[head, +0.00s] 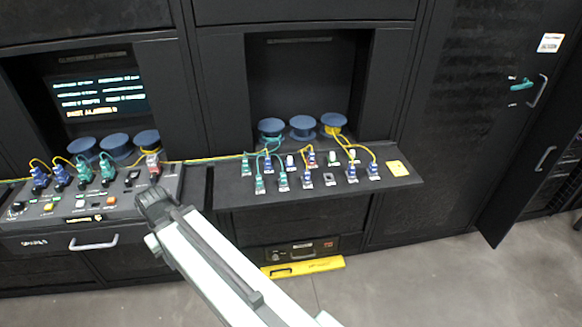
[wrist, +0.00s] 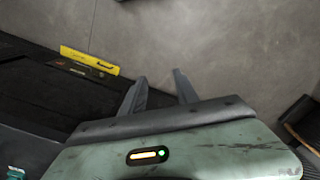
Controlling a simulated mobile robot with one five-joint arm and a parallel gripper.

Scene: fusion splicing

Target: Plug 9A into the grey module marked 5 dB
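Several small blue, teal and red plugs with cables stand on the right shelf (head: 235,190). A group of blue plugs (head: 351,172) is at its right side. Their labels are too small to read, so I cannot tell which is 9A. A small grey block (head: 330,179) sits at the shelf's front edge; I cannot read a 5 dB mark on it.
The left console (head: 35,212) holds more plugs, buttons and a drawer handle. Blue spools (head: 302,124) stand behind the right shelf's plugs. A yellow bar (head: 303,267) lies low, and it shows in the wrist view (wrist: 90,60). A cabinet door (head: 515,150) stands ajar. Floor in front is clear.

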